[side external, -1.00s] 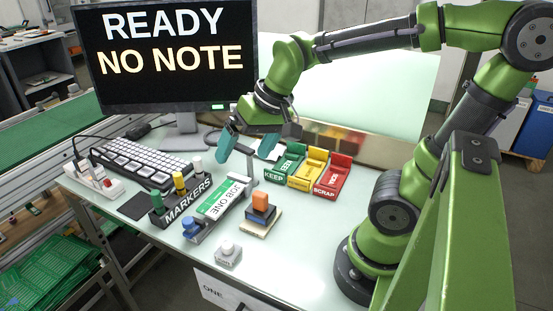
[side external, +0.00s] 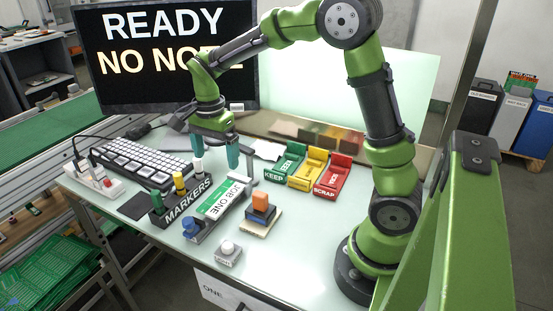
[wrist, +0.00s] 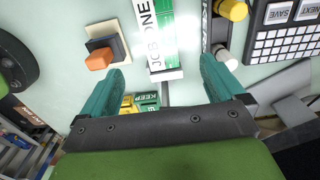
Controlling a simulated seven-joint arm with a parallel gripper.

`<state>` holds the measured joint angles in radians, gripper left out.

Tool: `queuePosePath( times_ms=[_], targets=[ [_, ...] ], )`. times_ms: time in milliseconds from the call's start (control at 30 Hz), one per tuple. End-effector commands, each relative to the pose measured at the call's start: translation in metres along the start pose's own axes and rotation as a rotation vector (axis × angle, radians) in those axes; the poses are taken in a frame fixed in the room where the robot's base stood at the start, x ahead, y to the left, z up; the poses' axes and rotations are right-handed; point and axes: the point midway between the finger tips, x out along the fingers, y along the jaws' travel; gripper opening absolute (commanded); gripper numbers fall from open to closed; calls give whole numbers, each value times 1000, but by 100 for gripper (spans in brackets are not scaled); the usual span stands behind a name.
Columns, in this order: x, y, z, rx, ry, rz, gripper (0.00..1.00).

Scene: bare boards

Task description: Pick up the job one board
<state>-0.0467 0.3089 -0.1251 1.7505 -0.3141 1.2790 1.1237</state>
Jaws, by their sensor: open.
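The job one board (side external: 226,199) is a narrow green and white strip labelled "JOB ONE". In the wrist view the board (wrist: 161,38) runs up the top middle, in line with the gap between my fingers. My gripper (side external: 214,160) points down over the far end of the board, with teal fingers open and nothing between them. In the wrist view my gripper (wrist: 163,68) has its fingers on either side of the holder's far end.
A marker rack (side external: 186,205) stands close to the left of the board. An orange-topped stamp (side external: 260,204) on a pad sits to the right. KEEP (side external: 284,168), yellow and SCRAP (side external: 331,184) trays are behind right. The monitor (side external: 165,60) and keyboard (side external: 141,165) are at the back left.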

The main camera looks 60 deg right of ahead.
Motion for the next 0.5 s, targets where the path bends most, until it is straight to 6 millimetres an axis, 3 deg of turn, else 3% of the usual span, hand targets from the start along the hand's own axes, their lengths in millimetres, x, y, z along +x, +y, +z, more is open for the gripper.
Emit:
queuePosePath(
  times_ms=[200,500],
  targets=[
    [45,1,0,1,-1,4,96],
    [70,1,1,0,-1,2,96]
  ],
)
